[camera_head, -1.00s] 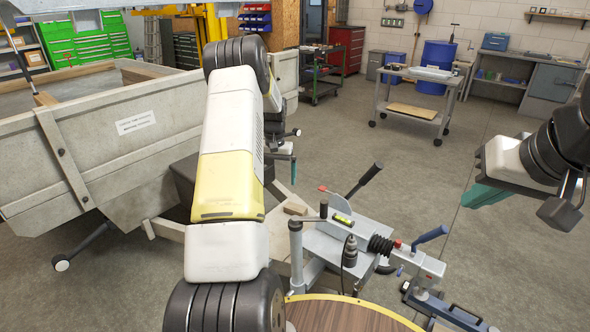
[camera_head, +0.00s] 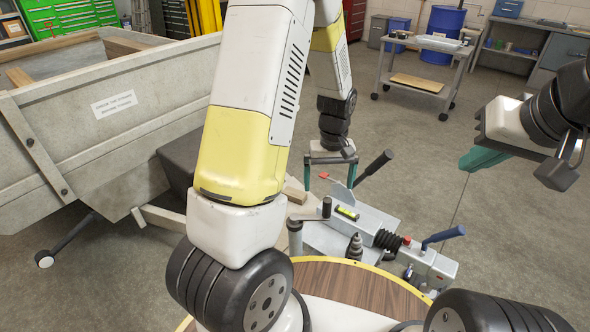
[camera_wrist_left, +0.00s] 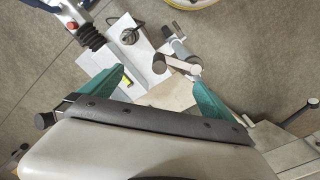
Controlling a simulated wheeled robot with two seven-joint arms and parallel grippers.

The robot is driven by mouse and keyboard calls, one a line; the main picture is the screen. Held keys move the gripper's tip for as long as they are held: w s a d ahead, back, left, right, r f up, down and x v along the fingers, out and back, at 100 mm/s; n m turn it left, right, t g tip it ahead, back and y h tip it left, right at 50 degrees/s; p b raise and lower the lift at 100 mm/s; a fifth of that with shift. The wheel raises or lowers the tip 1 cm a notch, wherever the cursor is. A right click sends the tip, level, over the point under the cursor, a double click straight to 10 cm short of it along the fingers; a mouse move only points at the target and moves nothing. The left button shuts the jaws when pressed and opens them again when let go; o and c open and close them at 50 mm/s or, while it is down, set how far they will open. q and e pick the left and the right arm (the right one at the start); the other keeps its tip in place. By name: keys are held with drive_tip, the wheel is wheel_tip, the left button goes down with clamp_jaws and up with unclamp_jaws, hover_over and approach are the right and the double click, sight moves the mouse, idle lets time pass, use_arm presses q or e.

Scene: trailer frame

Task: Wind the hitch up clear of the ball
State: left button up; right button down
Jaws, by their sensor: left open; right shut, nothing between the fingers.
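The hitch (camera_head: 432,264) has a blue lever (camera_head: 443,237) and black bellows (camera_head: 388,240) behind it. The ball is hidden. The jockey-wheel crank (camera_head: 308,217) has a dark upright grip (camera_head: 326,207) and sits on a grey post (camera_head: 295,237). My left gripper (camera_head: 330,184) is open above the drawbar, behind the crank in the head view. In the left wrist view the crank (camera_wrist_left: 182,66) shows just beyond and between the teal fingers of this gripper (camera_wrist_left: 158,76), with nothing gripped. My right gripper (camera_head: 484,158) is shut and empty, out over the floor at right.
The grey trailer body (camera_head: 140,125) fills the left. A black handbrake lever (camera_head: 374,166) rises right of my left gripper. A spirit level (camera_head: 347,213) lies on the drawbar. A cart (camera_head: 425,85) stands behind; open floor lies between.

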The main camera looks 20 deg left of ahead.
sight(327, 198)
use_arm(q)
wheel_tip(327, 198, down, 9)
drive_tip(key=shift+d, duration=0.15)
drive_tip(key=shift+c, duration=0.4)
drive_tip(key=shift+r, duration=0.1)
clamp_jaws()
idle(1.2)
drive_tip(key=shift+w+a, duration=0.2)
drive_tip(key=shift+w, duration=0.1)
drive_tip(key=w+a+f, duration=0.1)
drive_tip(key=w+a, duration=0.5)
drive_tip(key=a, duration=0.5)
drive_tip(key=s+a, duration=0.8)
